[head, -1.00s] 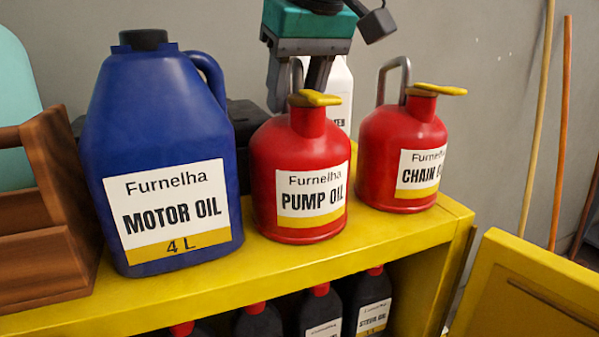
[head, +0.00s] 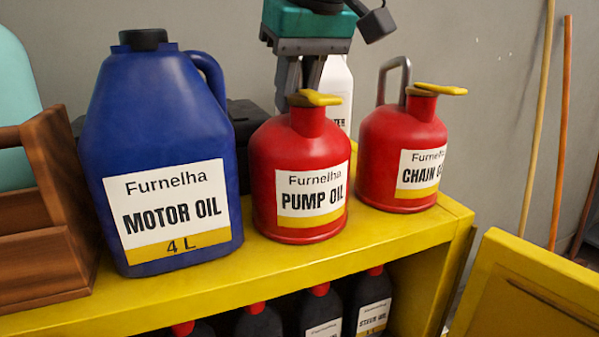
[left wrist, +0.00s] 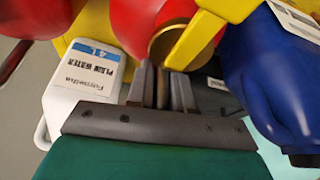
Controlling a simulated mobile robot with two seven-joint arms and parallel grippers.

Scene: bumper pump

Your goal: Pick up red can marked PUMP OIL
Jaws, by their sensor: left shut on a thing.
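The red can marked PUMP OIL (head: 300,170) stands upright on the yellow shelf (head: 230,280), with a yellow cap piece on its neck. It also shows at the top of the left wrist view (left wrist: 140,25). My left gripper (head: 301,85) comes down from above behind the can's neck. Its fingers (left wrist: 160,88) are nearly together on the can's grey handle, which is mostly hidden between them. My right gripper is in neither view.
A blue MOTOR OIL jug (head: 160,150) stands close on the left, and a red CHAIN OIL can (head: 402,150) close on the right. A white PLAIN WATER bottle (head: 338,90) stands behind. A wooden crate (head: 50,200) is at far left.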

